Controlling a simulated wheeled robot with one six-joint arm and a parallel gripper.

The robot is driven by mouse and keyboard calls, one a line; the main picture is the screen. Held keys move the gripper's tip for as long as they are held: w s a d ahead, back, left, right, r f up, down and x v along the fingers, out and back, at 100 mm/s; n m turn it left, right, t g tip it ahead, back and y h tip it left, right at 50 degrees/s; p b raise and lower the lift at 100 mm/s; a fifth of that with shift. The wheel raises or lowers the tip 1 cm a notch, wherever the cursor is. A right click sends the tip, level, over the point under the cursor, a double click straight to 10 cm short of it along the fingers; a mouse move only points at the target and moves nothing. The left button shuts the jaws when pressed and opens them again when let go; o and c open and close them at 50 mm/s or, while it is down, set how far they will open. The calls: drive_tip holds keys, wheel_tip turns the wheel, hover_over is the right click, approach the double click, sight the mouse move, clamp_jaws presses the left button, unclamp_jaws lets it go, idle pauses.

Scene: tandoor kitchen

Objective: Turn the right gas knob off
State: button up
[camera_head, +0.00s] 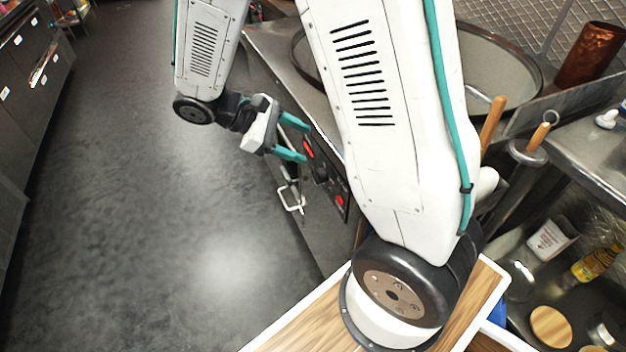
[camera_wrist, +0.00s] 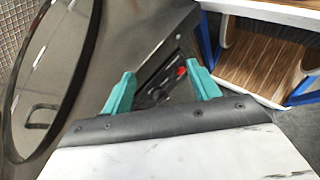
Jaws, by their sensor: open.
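A dark control panel (camera_head: 327,178) is set in the front of the steel tandoor counter. It bears dark knobs (camera_head: 320,173) and red parts near both ends. My gripper (camera_head: 305,143) is open, with its teal fingers pointing at the upper end of the panel. In the wrist view, the panel (camera_wrist: 165,76) shows between and beyond the fingers of my gripper (camera_wrist: 160,69), with a red spot (camera_wrist: 182,71) near the right finger and a dark knob (camera_wrist: 155,95) lower down. Nothing is held. I cannot tell the right knob's setting or whether a finger touches the panel.
A round tandoor opening (camera_head: 500,75) and a copper cup (camera_head: 592,55) are on the counter side. Wooden-handled tools (camera_head: 493,122) stand at the right. The dark floor (camera_head: 150,200) at left is clear.

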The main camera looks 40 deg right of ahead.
drive_tip(key=w+f+n+h, duration=0.4)
drive_tip(key=f, duration=0.5)
drive_tip(key=n+t+h, duration=0.3)
drive_tip(key=n+h, duration=0.2)
drive_tip(key=n, duration=0.1)
approach(319, 177)
drive_tip(key=d+f, duration=0.1)
drive_tip(key=d, duration=0.7)
drive_tip(key=shift+s+d, duration=0.35)
drive_tip(key=shift+s, duration=0.05)
drive_tip(key=shift+f, duration=0.1)
drive_tip(key=c, duration=1)
